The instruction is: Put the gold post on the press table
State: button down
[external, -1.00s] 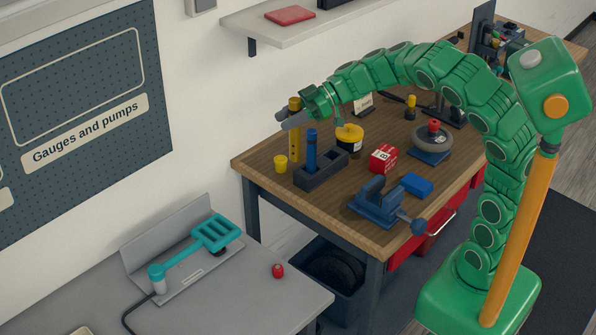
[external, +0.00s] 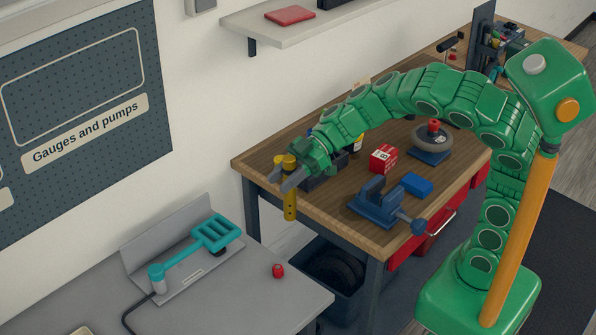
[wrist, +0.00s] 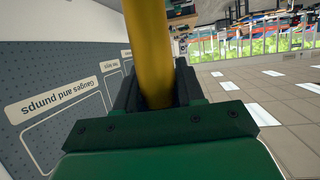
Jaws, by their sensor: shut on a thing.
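The gold post (external: 290,206) is upright in my gripper (external: 288,183), which is shut on it. The post hangs just off the front left edge of the wooden bench, its lower end in the air. In the wrist view the gold post (wrist: 150,45) rises between the jaws of my gripper (wrist: 155,92). The grey table (external: 235,295), which I take as the press table, is at the lower left. It bears a teal lever tool (external: 190,248) on a grey plate. The post is apart from this table.
A small red object (external: 278,271) lies on the grey table, with bare tabletop around it. The wooden bench (external: 345,213) holds a blue vise (external: 380,204), a red box (external: 383,158) and a blue block (external: 417,184). A dark bin (external: 335,268) stands below the bench.

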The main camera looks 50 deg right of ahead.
aim_at(286, 211)
notch_tip(286, 211, down, 12)
jog(key=shift+r, duration=0.2)
jog(key=w+a+f, duration=0.8)
jog(key=w+f, duration=0.3)
jog(key=f, duration=0.2)
jog(key=shift+a, duration=0.2)
dwell(0.9)
jog(key=c, duration=0.7)
grip_release()
jog(key=shift+f, duration=0.1)
